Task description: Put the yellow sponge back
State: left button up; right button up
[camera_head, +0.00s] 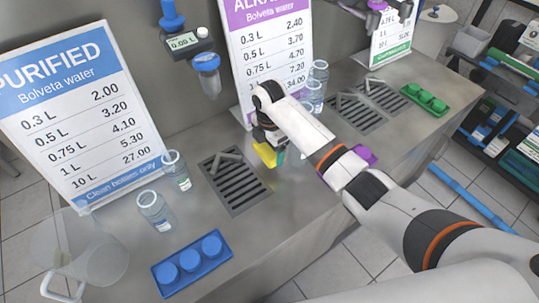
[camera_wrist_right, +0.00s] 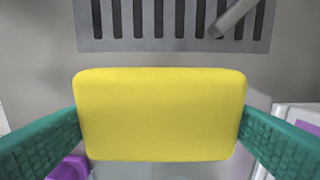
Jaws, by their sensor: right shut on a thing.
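The yellow sponge (camera_wrist_right: 162,114) is a rounded block and fills the middle of the right wrist view. My right gripper (camera_head: 267,157) is shut on it, with the green finger pads pressed against its left and right sides. In the head view the sponge (camera_head: 264,153) shows only partly below the gripper, just right of the left drain grate (camera_head: 238,183). I cannot tell whether it touches the counter. My left gripper is not in view.
A blue tray with caps (camera_head: 193,263), glass bottles (camera_head: 155,210) and a clear pitcher (camera_head: 88,262) stand on the left of the counter. Purple items (camera_head: 361,155) lie partly behind my right arm. A green tray (camera_head: 425,99) is at the far right. Price signs (camera_head: 70,117) line the back.

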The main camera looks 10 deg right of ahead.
aim_at(270, 156)
jog(key=shift+w+f, duration=0.1)
jog(key=shift+f, duration=2.05)
jog(key=shift+f, duration=0.1)
jog(key=o, duration=0.8)
notch_tip(270, 156, up, 12)
jog(key=shift+r+b, duration=0.15)
jog(key=shift+b, duration=0.15)
